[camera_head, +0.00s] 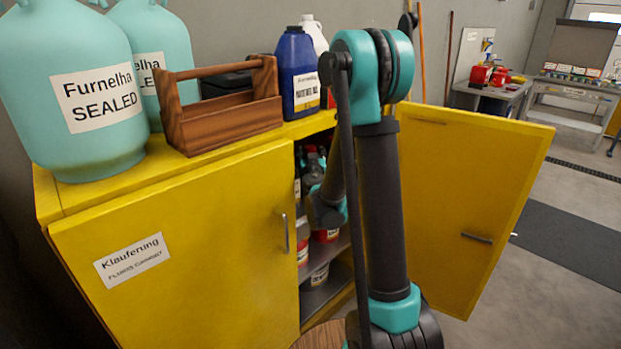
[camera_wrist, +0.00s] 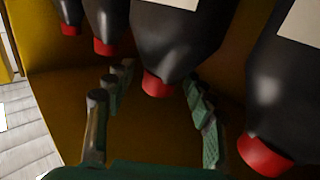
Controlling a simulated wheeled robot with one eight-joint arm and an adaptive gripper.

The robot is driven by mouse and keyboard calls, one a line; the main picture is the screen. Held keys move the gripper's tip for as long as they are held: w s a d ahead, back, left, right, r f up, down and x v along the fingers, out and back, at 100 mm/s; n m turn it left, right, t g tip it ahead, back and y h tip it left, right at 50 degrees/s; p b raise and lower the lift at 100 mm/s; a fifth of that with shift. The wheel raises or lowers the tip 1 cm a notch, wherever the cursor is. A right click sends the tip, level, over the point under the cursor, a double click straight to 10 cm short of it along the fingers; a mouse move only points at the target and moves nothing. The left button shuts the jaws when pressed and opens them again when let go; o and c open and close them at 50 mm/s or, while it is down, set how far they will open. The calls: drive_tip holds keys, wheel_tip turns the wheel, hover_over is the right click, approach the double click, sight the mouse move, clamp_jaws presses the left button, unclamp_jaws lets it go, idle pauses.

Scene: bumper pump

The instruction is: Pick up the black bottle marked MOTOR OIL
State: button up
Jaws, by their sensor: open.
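Several black bottles with red caps hang cap-down in the wrist view, which seems turned over. The middle black bottle (camera_wrist: 180,35) has its red cap (camera_wrist: 156,84) between the two fingers of my gripper (camera_wrist: 156,80). The fingers are spread, one on each side, with gaps to the cap. A larger black bottle (camera_wrist: 285,95) is at right, beyond the right finger. White labels show only in part, and I cannot read MOTOR OIL on any. In the head view, dark bottles (camera_head: 312,165) stand inside the cabinet, partly hidden by my arm.
The yellow cabinet (camera_head: 190,240) has its left door shut and right door (camera_head: 470,200) open. A wooden toolbox (camera_head: 225,120), a blue jug (camera_head: 297,75) and teal tanks (camera_head: 75,100) stand on top. Smaller black bottles (camera_wrist: 105,22) crowd the left in the wrist view.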

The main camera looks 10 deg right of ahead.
drive_tip(key=shift+w+d+r, duration=0.1)
drive_tip(key=shift+w+d, duration=0.05)
drive_tip(key=shift+w, duration=1.2)
drive_tip(key=shift+w+d, duration=0.1)
drive_tip(key=shift+w, duration=1.25)
drive_tip(key=shift+c, duration=0.5)
clamp_jaws()
